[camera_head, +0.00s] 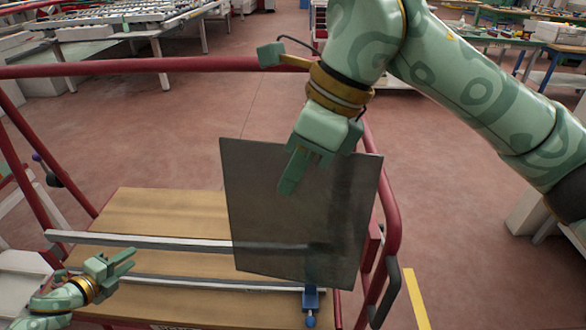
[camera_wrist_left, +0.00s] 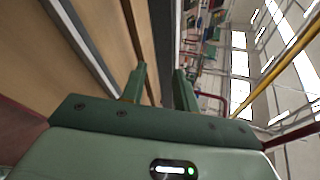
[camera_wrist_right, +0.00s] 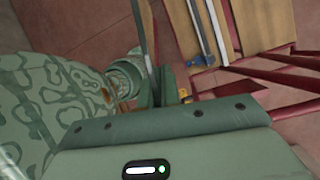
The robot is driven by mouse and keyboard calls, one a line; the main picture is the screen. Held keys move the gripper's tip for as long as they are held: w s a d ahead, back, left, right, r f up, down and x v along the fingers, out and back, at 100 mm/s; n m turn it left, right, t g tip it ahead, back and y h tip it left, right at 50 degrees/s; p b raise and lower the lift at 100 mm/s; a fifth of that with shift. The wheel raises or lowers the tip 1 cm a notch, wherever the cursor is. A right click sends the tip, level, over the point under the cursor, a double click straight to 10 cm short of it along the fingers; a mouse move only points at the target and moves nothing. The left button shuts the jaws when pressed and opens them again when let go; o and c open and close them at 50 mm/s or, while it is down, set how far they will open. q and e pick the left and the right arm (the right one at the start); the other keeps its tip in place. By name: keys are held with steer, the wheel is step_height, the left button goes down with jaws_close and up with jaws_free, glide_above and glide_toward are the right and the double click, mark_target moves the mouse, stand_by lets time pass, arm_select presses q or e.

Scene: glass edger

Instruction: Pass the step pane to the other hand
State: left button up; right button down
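The step pane is a dark grey, see-through glass sheet (camera_head: 335,215), held nearly upright above the right part of the wooden cart. My right gripper (camera_head: 290,180) is shut on its upper part, one finger in front of the glass. In the right wrist view the pane (camera_wrist_right: 142,28) shows as a thin edge running between the fingers (camera_wrist_right: 158,88). My left gripper (camera_head: 132,260) is open and empty at the lower left, over the cart and apart from the pane. Its two fingers (camera_wrist_left: 160,88) stand apart in the left wrist view.
The cart has a wooden bed (camera_head: 165,212), pale metal rails (camera_head: 150,243) and a red tube frame (camera_head: 160,68). A blue clamp (camera_head: 310,300) sits below the pane. Roller tables (camera_head: 110,20) stand at the back left. Open reddish floor (camera_head: 475,220) lies at right.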

arm_select(q)
steer(key=s+a+f+y, duration=0.1)
steer(key=s+a, duration=0.1)
steer(key=s+a+f+y, duration=0.1)
steer(key=s+a+f, duration=0.1)
steer(key=s+a+f+g+y, duration=0.1)
steer(key=s+a+f, duration=0.1)
steer(key=s, duration=0.1)
steer(key=shift+a+f, duration=0.25)
steer(key=shift+a, duration=0.05)
steer(key=s+f+n+g+y, duration=0.3)
steer(key=s+f+n+g, duration=0.3)
steer(key=s+f, duration=1.15)
steer(key=s+d+f+n+g+h, duration=0.1)
steer(key=s+d+f+n, duration=0.3)
steer(key=s+d, duration=0.5)
steer(key=s+d+f+n+g+h, duration=0.1)
steer(key=s+d+f+n+g, duration=0.2)
steer(key=s+d, duration=0.5)
steer(key=s+d+f+n+g+h, duration=0.1)
steer(key=s+d+f+n+g, duration=0.1)
steer(key=s+d+f+n, duration=0.3)
steer(key=s+d+n, duration=0.1)
steer(key=s+d, duration=0.3)
steer(key=d, duration=0.2)
steer(key=shift+s+d, duration=0.15)
steer(key=shift+s, duration=0.15)
